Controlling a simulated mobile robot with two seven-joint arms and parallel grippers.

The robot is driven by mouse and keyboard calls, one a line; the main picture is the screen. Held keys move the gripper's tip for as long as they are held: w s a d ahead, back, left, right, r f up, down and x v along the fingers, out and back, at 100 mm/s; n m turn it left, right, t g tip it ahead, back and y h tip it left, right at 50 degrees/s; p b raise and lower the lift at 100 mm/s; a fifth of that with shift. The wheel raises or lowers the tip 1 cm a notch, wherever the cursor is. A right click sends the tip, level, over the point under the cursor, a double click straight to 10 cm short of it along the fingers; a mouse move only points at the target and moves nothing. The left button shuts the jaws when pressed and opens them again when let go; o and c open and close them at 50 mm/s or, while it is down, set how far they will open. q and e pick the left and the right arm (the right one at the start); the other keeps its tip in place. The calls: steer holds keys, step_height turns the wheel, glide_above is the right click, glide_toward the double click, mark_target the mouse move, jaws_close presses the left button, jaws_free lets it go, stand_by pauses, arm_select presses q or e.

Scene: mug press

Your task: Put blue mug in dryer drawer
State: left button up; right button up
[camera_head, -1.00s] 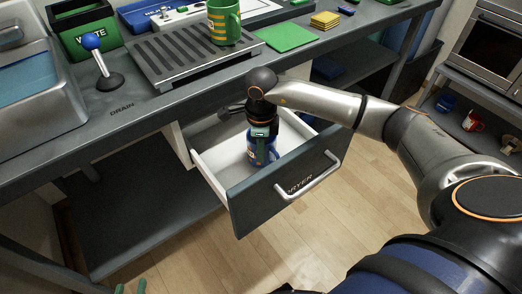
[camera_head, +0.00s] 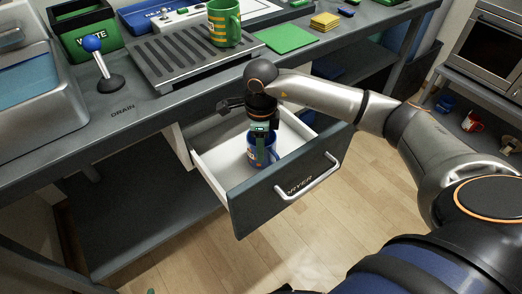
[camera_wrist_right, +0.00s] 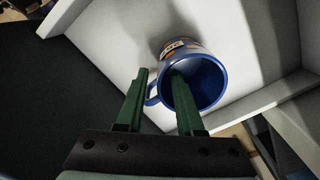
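The blue mug (camera_head: 262,147) with an orange and white band stands inside the open dryer drawer (camera_head: 205,172). In the right wrist view the mug (camera_wrist_right: 213,84) shows its open mouth, with its handle toward the left. My right gripper (camera_head: 262,150) reaches down into the drawer at the mug. In the right wrist view the gripper (camera_wrist_right: 160,78) is open: one finger is outside the wall near the handle, the other over or inside the mouth. I cannot tell whether either touches. Only a small green tip, likely of my left gripper (camera_head: 151,291), shows at the bottom edge.
A green mug with yellow stripes (camera_head: 224,22) stands on the drain rack (camera_head: 165,62) on the counter. A blue-knobbed lever (camera_head: 95,58) and a waste bin (camera_head: 88,32) are at left. The drawer front (camera_head: 250,205) and its handle (camera_head: 312,182) stick out over open floor.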

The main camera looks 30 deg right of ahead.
step_height(320, 180, up, 10)
steer(key=shift+p, duration=0.65)
